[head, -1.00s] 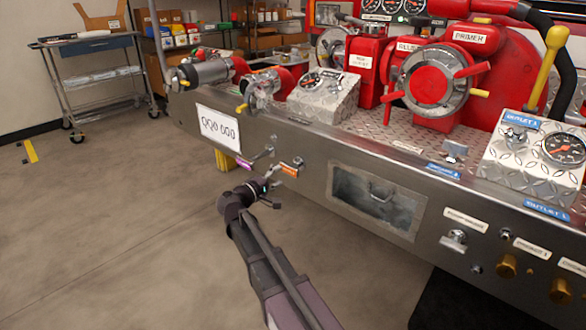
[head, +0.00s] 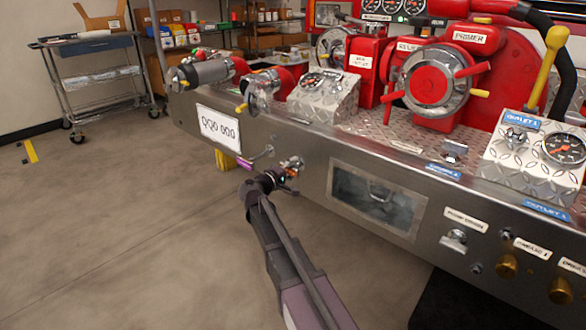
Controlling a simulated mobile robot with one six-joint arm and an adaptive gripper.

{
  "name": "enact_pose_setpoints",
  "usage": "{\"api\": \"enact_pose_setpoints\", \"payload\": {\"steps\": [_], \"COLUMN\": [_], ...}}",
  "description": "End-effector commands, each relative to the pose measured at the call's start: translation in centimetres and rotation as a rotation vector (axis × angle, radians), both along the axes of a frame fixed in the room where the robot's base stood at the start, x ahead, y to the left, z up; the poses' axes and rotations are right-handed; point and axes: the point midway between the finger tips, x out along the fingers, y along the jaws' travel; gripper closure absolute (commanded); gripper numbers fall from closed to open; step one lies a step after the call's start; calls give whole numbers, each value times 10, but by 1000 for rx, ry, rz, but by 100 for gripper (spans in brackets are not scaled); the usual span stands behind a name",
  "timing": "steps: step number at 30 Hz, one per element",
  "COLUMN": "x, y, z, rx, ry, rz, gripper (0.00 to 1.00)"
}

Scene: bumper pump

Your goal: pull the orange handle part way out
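The orange handle (head: 290,173) is on the front face of the silver bumper, left of the recessed window. Only small bits of its orange show, because my gripper covers most of it. My gripper (head: 287,177) is at the handle, reaching in from the front, with its fingers close around or beside it. The view is too small to tell whether the fingers touch it or are open or shut. A purple handle (head: 244,163) sits on the bumper just to the left, apart from my gripper.
The bumper carries a white plate (head: 219,128), a recessed window (head: 376,200) and a pull knob (head: 454,241) to the right. Red pump parts (head: 432,80) stand on top. A wheeled cart (head: 99,80) is at the back left.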

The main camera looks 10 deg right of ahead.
Motion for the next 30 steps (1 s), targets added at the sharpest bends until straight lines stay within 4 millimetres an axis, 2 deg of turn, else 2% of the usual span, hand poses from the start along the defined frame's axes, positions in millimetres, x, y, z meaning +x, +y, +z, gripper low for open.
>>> {"api": "enact_pose_setpoints", "payload": {"steps": [1, 6, 7, 12, 21, 29, 30], "x": [0, 0, 0, -2, -18, -18, -18], "y": [0, 0, 0, 2, 24, 24, 24], "z": [0, 0, 0, 0, 0, 0, 0], "rx": [0, 0, 0, 0, 1, 1, 1], "ry": [0, 0, 0, 0, 1, 1, 1], "rz": [0, 0, 0, 0, 1, 0, 0], "gripper": [46, 97, 100, 100, 100, 100, 51]}}
